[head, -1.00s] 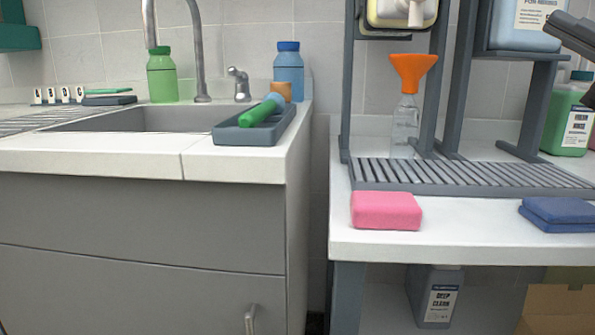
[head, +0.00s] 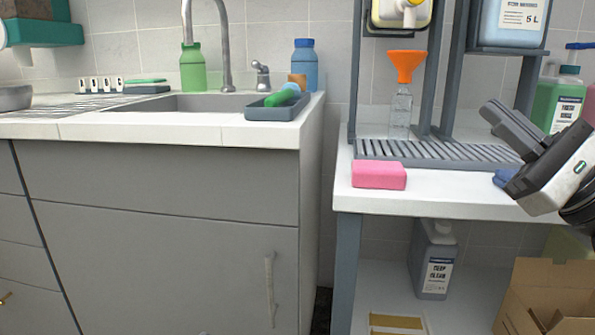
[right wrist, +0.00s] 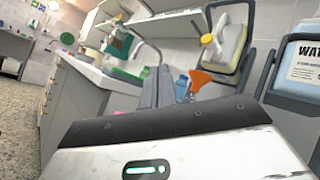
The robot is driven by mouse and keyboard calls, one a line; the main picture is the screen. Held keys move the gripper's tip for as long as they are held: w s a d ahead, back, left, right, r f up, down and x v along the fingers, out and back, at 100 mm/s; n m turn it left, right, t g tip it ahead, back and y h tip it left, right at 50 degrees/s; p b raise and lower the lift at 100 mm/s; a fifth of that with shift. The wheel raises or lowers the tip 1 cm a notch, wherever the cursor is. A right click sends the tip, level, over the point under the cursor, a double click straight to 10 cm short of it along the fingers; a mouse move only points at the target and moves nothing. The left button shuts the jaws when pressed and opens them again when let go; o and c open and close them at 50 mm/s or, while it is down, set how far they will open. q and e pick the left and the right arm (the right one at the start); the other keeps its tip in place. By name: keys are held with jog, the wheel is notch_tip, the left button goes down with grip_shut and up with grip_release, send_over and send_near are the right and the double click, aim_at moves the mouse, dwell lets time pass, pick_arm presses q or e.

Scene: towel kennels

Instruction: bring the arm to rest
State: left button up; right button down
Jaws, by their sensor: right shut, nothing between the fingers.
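My right gripper (head: 510,128) comes in from the right in the head view, above the right-hand table (head: 440,190). It is shut and empty, its fingers pointing up and to the left. In the right wrist view its fingers (right wrist: 158,88) show together, pointing into the room. It is apart from the pink sponge (head: 379,174) and partly covers a folded blue cloth (head: 503,178). My left gripper is out of view.
A clear bottle (head: 400,118) with an orange funnel (head: 405,65) stands on the slatted rack (head: 425,152). A green jug (head: 555,105) stands behind my right gripper. A grey jug (head: 434,262) and an open cardboard box (head: 545,300) are below. The sink counter (head: 180,128) is at left.

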jog(key=s+a+f+m+t+h, duration=0.1)
jog(key=a+f+m+h, duration=0.3)
jog(key=m, duration=0.6)
jog(key=s+a+f+m+t+h, duration=0.1)
jog(key=a+f+m, duration=0.1)
jog(key=f+m, duration=0.7)
jog(key=a+f+m+t+h, duration=0.1)
jog(key=a+f+m+h, duration=0.15)
jog(key=m, duration=0.95)
jog(key=s+a+f+m+g, duration=0.4)
jog(key=s+a+f+m, duration=0.5)
jog(key=m, duration=1)
pick_arm(q)
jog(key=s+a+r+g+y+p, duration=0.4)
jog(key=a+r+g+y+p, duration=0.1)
jog(key=p, duration=2.7)
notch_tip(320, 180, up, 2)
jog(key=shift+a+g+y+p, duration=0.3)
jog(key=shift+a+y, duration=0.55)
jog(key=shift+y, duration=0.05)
pick_arm(e)
jog(key=s+d+r+m+g+h, duration=0.1)
jog(key=s+d+r+g+h, duration=0.2)
jog(key=d+r+g+h, duration=0.2)
jog(key=shift+s+r+g+h, duration=0.4)
jog(key=shift+r+h, duration=0.35)
jog(key=shift+h, duration=0.3)
